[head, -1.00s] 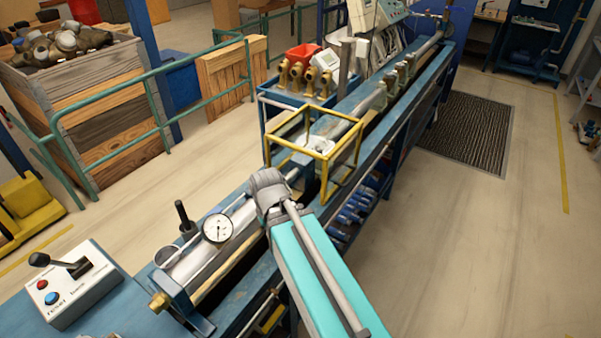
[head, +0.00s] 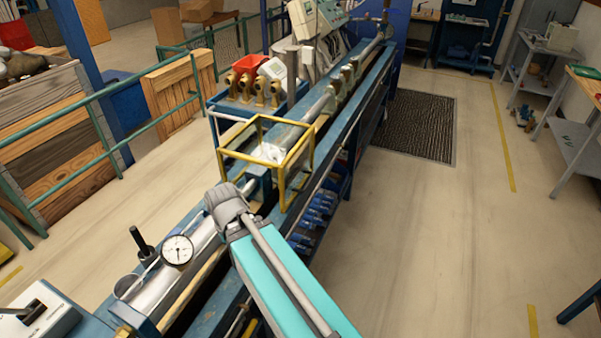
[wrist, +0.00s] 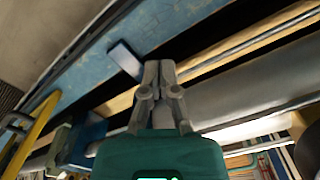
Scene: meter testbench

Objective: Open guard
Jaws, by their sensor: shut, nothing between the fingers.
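The guard (head: 283,167) is a yellow box frame over the blue bench rail, around a metal fitting, in the head view. It looks down over the rail. In the wrist view a yellow bar of it (wrist: 38,128) shows at the left edge. My gripper (wrist: 160,66) is shut and empty in the wrist view, over the bench rail beside a grey cylinder (wrist: 245,100). It is apart from the yellow bar. In the head view my arm's end is just in front of the guard, and the fingers are hidden.
A dial gauge (head: 177,250) and a black upright handle (head: 140,240) stand on the bench in front. Brass meters (head: 255,90) sit beyond the guard. A green railing (head: 95,93) and wooden crate (head: 50,140) are at left. The floor at right (head: 420,230) is clear.

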